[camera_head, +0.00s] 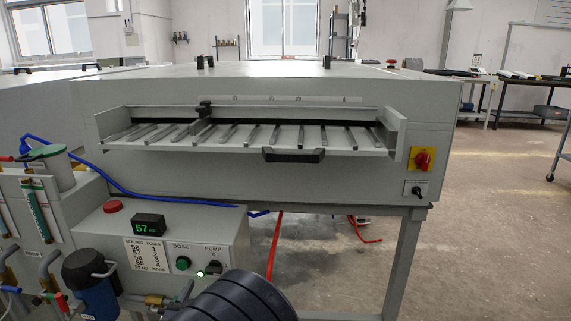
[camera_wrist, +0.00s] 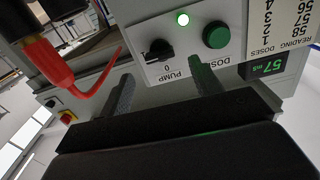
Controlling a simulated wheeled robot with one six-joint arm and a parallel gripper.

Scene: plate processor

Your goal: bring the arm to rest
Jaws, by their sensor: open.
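My gripper (camera_wrist: 164,86) is in the wrist view, with its two grey fingers spread apart and nothing between them. The fingers point toward the control panel (camera_wrist: 255,12), which appears upside down there. The black pump knob (camera_wrist: 158,49) shows in the gap between the fingers, and the green dose button (camera_wrist: 216,36) is just above the right finger. I cannot tell that either finger touches the panel. In the head view, my black ribbed arm is at the bottom edge, in front of the control box (camera_head: 158,215); the fingers cannot be made out there.
The plate processor (camera_head: 270,85) with its slotted feed tray (camera_head: 310,145) stands behind the control box. A blue filter (camera_head: 90,285) and pipes are at lower left. A red hooked tube (camera_wrist: 85,82) is left of the fingers. The floor at right (camera_head: 490,230) is clear.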

